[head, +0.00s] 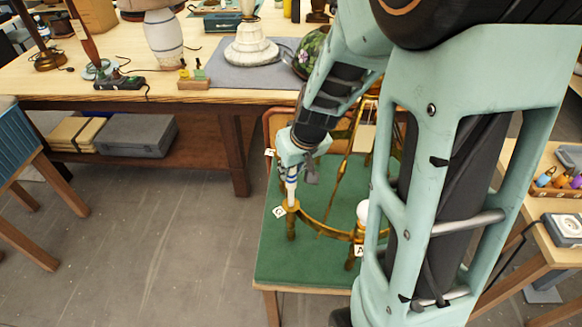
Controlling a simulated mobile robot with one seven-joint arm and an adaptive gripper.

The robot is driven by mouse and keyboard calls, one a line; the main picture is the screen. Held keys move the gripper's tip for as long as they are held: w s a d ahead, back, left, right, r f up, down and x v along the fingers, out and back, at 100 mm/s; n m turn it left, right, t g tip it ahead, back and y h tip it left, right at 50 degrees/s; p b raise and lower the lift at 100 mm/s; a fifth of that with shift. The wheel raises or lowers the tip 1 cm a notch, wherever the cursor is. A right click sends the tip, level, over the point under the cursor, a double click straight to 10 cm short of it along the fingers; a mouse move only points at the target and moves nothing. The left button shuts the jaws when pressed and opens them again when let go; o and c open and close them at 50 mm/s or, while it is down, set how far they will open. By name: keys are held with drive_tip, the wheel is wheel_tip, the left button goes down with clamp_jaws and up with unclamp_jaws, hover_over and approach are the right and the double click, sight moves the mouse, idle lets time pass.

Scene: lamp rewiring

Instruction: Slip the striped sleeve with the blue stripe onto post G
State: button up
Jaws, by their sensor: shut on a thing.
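My gripper (293,166) points down over the near-left side of a brass lamp frame (325,228) on the green-topped table. It is shut on the striped sleeve (291,190), a slim white upright tube with a blue band near its top. The sleeve stands directly above the brass cup of post G (291,206), marked by a white tag "G" (279,212). Its lower end meets the cup in this view. I cannot tell whether it is around the post or only over it; the post itself is hidden.
A white rounded piece (363,209) stands above tag "A" (359,250), partly hidden by my arm. Another tag (270,153) is at the frame's far left. A wooden workbench (120,80) with lamps is behind. Bare green tabletop (290,262) lies in front of post G.

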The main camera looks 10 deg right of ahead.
sight(291, 190)
drive_tip(key=shift+f+b, duration=2.35)
drive_tip(key=shift+f, duration=0.9)
drive_tip(key=shift+f+b, duration=0.75)
drive_tip(key=shift+b, duration=0.1)
drive_tip(key=shift+f+b, duration=0.1)
drive_tip(key=shift+b, duration=0.35)
drive_tip(key=o, duration=0.9)
drive_tip(key=shift+c, duration=0.2)
